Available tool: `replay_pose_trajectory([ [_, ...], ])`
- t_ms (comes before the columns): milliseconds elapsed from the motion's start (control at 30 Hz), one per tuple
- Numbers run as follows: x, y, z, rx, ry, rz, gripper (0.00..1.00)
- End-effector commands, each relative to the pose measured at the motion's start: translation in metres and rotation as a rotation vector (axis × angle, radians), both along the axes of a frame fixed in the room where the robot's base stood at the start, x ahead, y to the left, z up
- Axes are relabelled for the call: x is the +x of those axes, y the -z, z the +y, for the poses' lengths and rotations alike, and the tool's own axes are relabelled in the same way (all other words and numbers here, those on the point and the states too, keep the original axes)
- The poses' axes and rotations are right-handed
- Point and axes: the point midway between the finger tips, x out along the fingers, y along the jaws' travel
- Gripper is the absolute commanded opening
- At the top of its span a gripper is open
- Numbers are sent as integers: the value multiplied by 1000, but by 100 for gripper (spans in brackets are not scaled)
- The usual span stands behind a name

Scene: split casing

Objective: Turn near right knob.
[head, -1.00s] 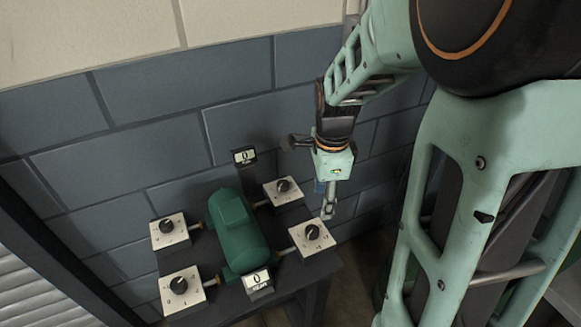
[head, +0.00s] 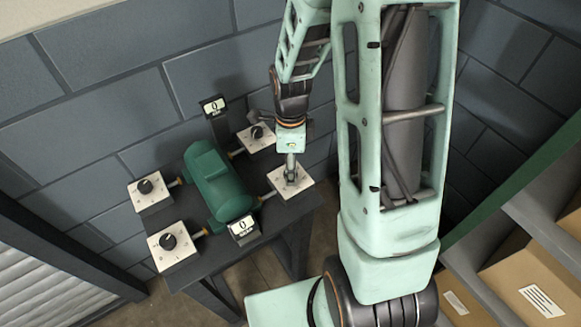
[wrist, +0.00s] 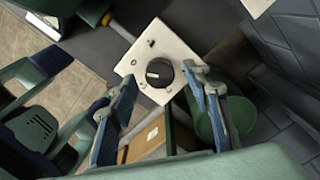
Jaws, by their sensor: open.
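The near right knob (wrist: 159,72) is a round black dial with a pale pointer mark on a white square plate (wrist: 138,66). In the head view the plate (head: 274,180) sits at the right end of a rod from the green casing (head: 212,180), and my gripper largely covers the knob. My gripper (head: 291,178) points down over it. In the wrist view my gripper (wrist: 161,76) is open, with one fingertip on each side of the knob. I cannot tell whether either fingertip touches it. The near display (head: 243,226) reads 0.
Three similar knobs stand around the casing: far right (head: 257,131), far left (head: 146,187) and near left (head: 168,240). A far display (head: 214,105) also reads 0. A dark table (head: 205,262) bears them, with a block wall behind. Shelves with boxes (head: 538,292) stand at the right.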

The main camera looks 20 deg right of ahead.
Motion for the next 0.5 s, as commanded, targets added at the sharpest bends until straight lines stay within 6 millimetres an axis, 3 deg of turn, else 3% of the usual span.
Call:
replay_pose_trajectory([
  [200,0,12,0,1,-1,0,45],
  [500,0,12,0,1,-1,0,41],
])
